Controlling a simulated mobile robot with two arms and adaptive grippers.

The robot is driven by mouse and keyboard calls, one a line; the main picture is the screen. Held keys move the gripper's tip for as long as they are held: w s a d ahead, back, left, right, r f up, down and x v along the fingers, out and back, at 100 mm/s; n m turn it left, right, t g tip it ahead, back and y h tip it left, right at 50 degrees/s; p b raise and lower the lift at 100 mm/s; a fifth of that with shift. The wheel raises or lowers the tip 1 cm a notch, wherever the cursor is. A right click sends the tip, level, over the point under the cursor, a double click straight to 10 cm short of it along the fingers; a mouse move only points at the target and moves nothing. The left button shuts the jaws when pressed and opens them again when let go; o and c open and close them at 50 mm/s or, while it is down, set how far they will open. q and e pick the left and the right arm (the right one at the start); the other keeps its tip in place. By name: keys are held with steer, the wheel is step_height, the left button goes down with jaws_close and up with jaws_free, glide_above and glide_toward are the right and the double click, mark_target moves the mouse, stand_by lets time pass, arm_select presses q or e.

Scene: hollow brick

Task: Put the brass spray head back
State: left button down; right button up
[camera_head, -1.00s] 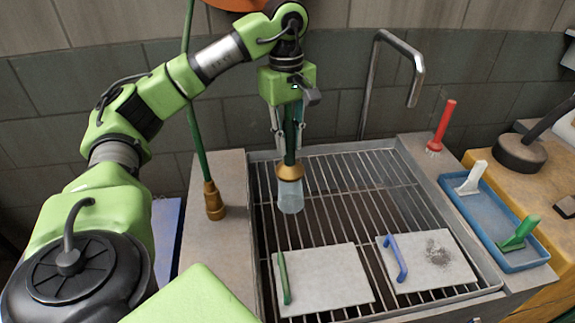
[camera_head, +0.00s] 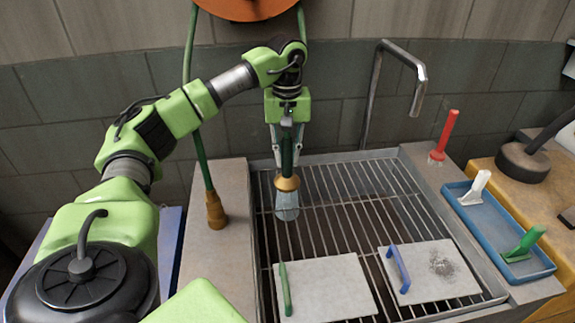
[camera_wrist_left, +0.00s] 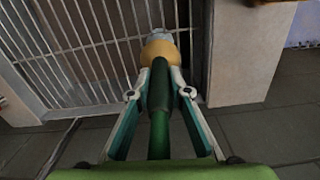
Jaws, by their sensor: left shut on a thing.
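My left gripper (camera_head: 287,150) points straight down and is shut on the green handle (camera_wrist_left: 160,100) of the brass spray head (camera_head: 287,184). The spray head hangs over the left part of the sink grate (camera_head: 345,205). A pale, see-through cone (camera_head: 287,207) shows below the brass, like water spray. In the left wrist view the brass collar (camera_wrist_left: 160,50) sits beyond the fingertips, with the grate to its left. A green hose (camera_head: 301,22) from the orange reel (camera_head: 240,8) passes down behind the gripper. My right gripper is out of view.
A brass fitting (camera_head: 216,210) on another green hose stands on the left ledge (camera_head: 232,245). Two pale tiles (camera_head: 325,290) (camera_head: 432,278) with handles lie on the grate's front. A tap (camera_head: 400,60), a red brush (camera_head: 443,135) and a blue tray (camera_head: 490,225) are to the right.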

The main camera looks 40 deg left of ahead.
mark_target(287, 168)
arm_select(q)
steer(key=shift+w+a+f, duration=0.3)
steer(key=shift+w+f, duration=0.05)
steer(key=shift+f, duration=0.2)
steer(key=shift+w+a+f, duration=0.3)
steer(key=shift+w+f, duration=0.05)
steer(key=shift+f, duration=0.15)
step_height(287, 168, down, 3)
steer(key=shift+w+a+f+p, duration=0.1)
steer(key=shift+w+a+p, duration=0.05)
steer(key=shift+p, duration=0.55)
steer(key=shift+f, duration=0.25)
steer(key=shift+f, duration=0.15)
steer(key=c, duration=1.9)
jaws_free()
